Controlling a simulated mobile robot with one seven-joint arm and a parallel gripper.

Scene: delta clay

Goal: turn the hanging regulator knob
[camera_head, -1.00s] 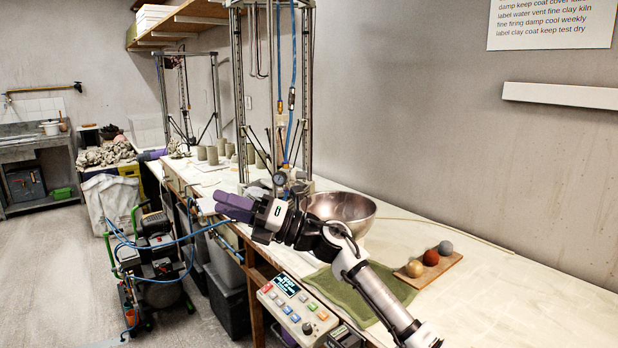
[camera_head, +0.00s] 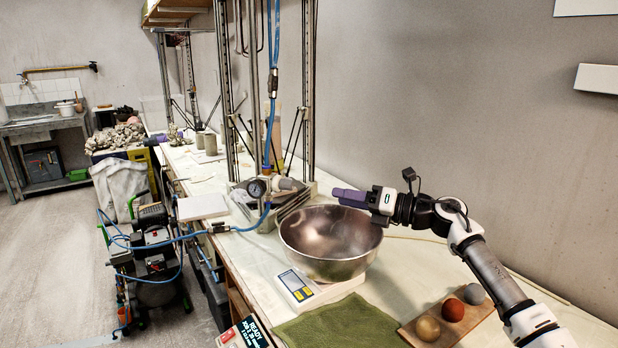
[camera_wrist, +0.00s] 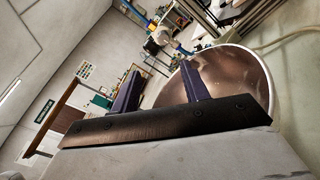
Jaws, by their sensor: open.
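The regulator hangs on a blue hose in front of the metal frame, with a round dial gauge (camera_head: 257,188) on its left. A pale, rounded part that looks like its knob (camera_head: 286,184) points right, toward my gripper. My gripper (camera_head: 338,194) has purple fingers and is to the right of the regulator, apart from it, above the bowl's back rim. It is open and empty. In the wrist view the two fingers (camera_wrist: 160,75) stand apart, and a pale part with a blue hose (camera_wrist: 163,37) shows beyond them, too small to read clearly.
A steel bowl (camera_head: 331,241) on a scale (camera_head: 298,285) stands below my gripper. Metal uprights (camera_head: 309,90) rise behind the regulator. A green cloth (camera_head: 340,324) and a board with three balls (camera_head: 452,314) lie in front. A compressor (camera_head: 153,260) stands on the floor.

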